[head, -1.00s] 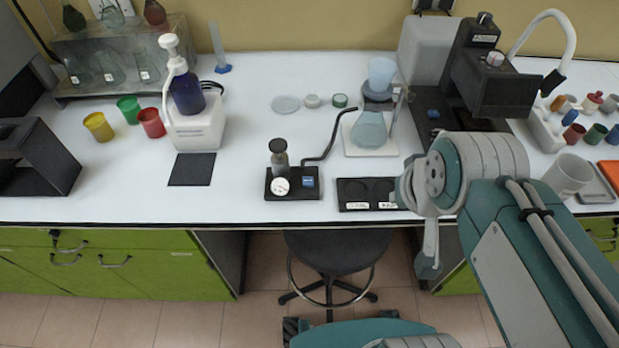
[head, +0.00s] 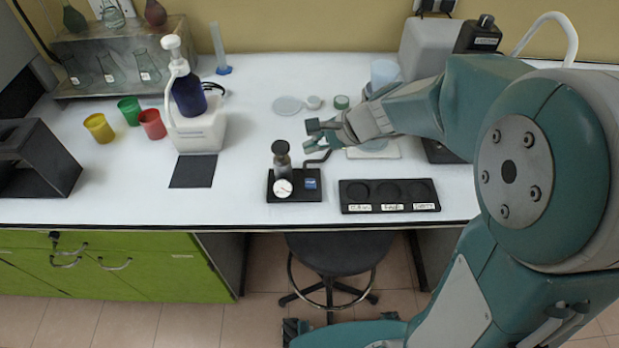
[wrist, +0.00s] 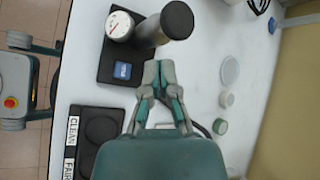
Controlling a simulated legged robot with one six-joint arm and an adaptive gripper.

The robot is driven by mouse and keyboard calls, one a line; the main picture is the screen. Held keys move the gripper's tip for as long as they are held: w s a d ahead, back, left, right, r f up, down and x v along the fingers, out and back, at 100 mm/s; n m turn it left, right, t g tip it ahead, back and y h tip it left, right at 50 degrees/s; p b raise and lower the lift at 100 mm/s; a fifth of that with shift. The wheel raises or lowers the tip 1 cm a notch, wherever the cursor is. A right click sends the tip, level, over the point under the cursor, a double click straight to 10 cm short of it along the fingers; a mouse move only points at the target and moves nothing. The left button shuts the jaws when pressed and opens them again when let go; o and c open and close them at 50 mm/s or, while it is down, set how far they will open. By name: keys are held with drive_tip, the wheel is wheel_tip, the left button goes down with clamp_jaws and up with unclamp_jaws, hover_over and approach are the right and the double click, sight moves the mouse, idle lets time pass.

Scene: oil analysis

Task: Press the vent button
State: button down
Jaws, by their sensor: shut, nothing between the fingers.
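A small black base (head: 292,196) stands near the front edge of the bench. It carries a dark capped cylinder (head: 281,158), a round white gauge (head: 283,187) and a blue square button (head: 310,183). No readable vent label shows on the button. In the wrist view the blue button (wrist: 123,70) lies left of my fingertips, and the gauge (wrist: 119,26) is beyond it. My gripper (head: 311,136) is shut and empty, above the bench, behind and slightly right of the base. In the wrist view my gripper (wrist: 158,72) appears apart from the button.
A black tray (head: 390,207) with labelled round wells lies right of the base. A dark hose (wrist: 200,128) runs under my gripper. Small lids (head: 287,105) lie behind it. A pump bottle (head: 187,90) stands on the left.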

sight(305, 180)
drive_tip(key=shift+f, duration=4.4)
drive_tip(key=shift+s+f, duration=0.1)
drive_tip(key=shift+f, duration=0.05)
drive_tip(key=shift+f, duration=0.2)
drive_tip(key=shift+f, duration=0.45)
drive_tip(key=shift+r, duration=0.9)
